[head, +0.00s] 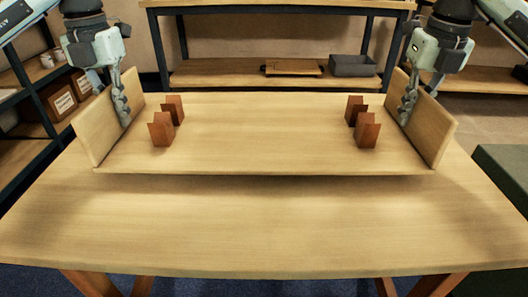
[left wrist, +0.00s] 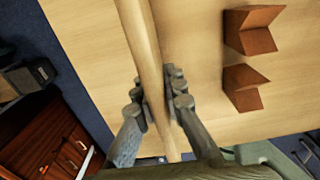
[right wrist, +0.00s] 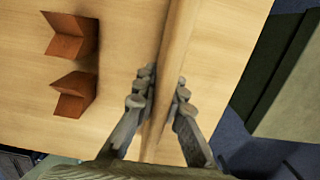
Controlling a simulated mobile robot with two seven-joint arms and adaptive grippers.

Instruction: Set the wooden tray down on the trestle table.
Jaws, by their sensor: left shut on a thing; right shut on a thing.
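The pale wooden tray (head: 265,135) is a flat board with an upright wall at each end. It spans the middle of the trestle table (head: 265,230) and looks level. A soft shadow lies under its front edge; I cannot tell whether it touches the tabletop or hangs slightly above it. My left gripper (head: 122,105) is shut on the tray's left end wall (left wrist: 150,55), one finger on each side. My right gripper (head: 408,102) is shut on the right end wall (right wrist: 176,50) in the same way. The tray's underside is hidden.
Several reddish-brown notched blocks stand on the tray, in a left pair (head: 161,129) and a right pair (head: 367,130). A shelf unit (head: 290,77) with a grey bin (head: 353,65) stands behind. A dark green box-like surface (head: 502,170) is at right. The table's front strip is clear.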

